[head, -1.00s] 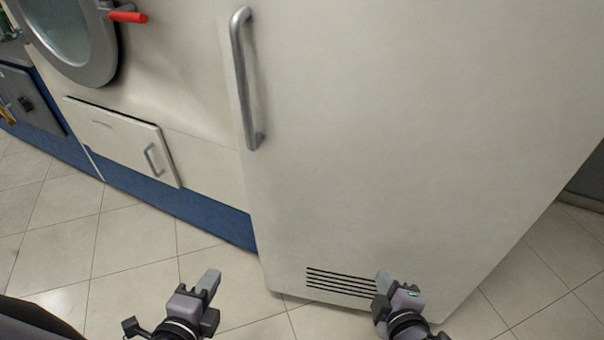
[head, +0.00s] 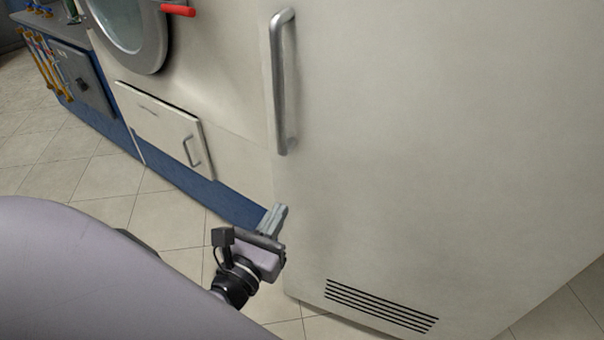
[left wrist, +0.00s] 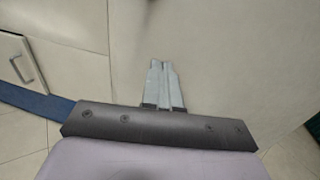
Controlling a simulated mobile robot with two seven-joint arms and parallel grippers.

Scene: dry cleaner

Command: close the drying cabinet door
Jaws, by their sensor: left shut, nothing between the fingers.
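The drying cabinet door (head: 430,150) is a large pale cream panel filling the right of the head view. It has a vertical metal bar handle (head: 283,85) near its left edge and a black vent grille (head: 380,305) low down. I cannot tell how far it stands from its frame. My left gripper (head: 276,215) is shut and empty, below the handle by the door's lower left edge. In the left wrist view its fingers (left wrist: 164,84) are together in front of the pale panel. My right gripper is out of view.
A washing machine with a round door (head: 130,30) and red lever (head: 178,10) stands to the left. Below it is a small hatch (head: 165,125) with a handle, above a blue plinth (head: 200,185). Tiled floor (head: 90,175) is open at the left.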

